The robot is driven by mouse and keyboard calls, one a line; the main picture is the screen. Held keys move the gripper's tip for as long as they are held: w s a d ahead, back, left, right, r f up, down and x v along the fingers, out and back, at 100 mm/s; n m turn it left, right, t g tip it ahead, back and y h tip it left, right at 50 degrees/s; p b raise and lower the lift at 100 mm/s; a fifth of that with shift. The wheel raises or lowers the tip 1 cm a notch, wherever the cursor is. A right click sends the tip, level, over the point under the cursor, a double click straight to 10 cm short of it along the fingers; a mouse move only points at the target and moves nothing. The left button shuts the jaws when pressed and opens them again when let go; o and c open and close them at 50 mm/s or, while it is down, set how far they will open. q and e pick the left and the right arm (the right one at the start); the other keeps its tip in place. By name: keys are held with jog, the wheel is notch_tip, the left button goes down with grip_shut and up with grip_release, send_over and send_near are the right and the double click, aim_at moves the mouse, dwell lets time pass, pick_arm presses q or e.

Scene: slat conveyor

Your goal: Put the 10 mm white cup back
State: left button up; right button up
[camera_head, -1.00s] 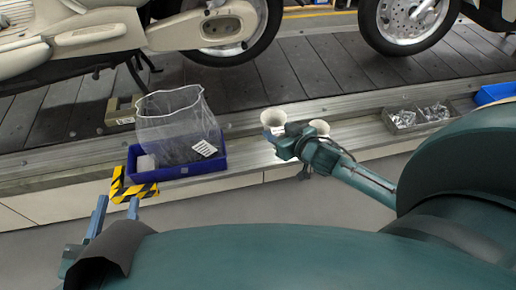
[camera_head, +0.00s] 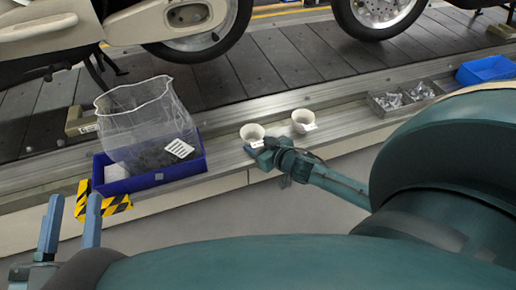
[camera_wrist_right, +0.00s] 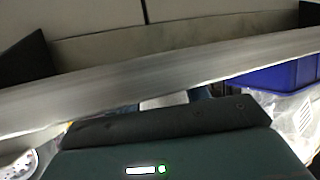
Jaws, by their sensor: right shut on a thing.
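Two white cups with small pale labels are at the conveyor's near ledge in the head view; the labels are too small to read. The left cup (camera_head: 252,132) is upright at the tip of my right gripper (camera_head: 258,152), which is shut on it. I cannot tell whether its base touches the ledge. The right cup (camera_head: 302,119) stands upright on the ledge, apart from the gripper. In the right wrist view the gripper's tip is mostly hidden behind my wrist housing. My left gripper (camera_head: 70,222) is open and empty at the lower left.
A blue crate (camera_head: 180,172) with a clear bag (camera_head: 135,110) stands on the ledge at left, above a yellow-black striped corner. Grey trays (camera_head: 385,109) of metal parts and a blue bin (camera_head: 487,70) are at right. Motorbikes stand on the dark slats behind.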

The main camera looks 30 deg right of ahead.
pick_arm(q)
jog(key=shift+r, duration=0.1)
pick_arm(e)
jog(key=shift+r, duration=0.15)
jog(key=shift+f, duration=0.25)
pick_arm(q)
jog(key=shift+r, duration=0.1)
pick_arm(e)
jog(key=o, duration=1)
jog(key=shift+r, duration=0.1)
jog(key=shift+r, duration=0.25)
pick_arm(q)
jog(key=shift+s+a+f+g+y+p, duration=0.1)
jog(key=shift+a+f+g+y+p, duration=0.2)
jog(key=shift+p, duration=0.95)
jog(key=shift+s+a+f+y+p, duration=0.1)
jog(key=shift+f+y+p, duration=0.25)
jog(key=shift+p, duration=0.85)
pick_arm(e)
jog(key=shift+v, duration=5.95)
jog(key=shift+f, duration=0.1)
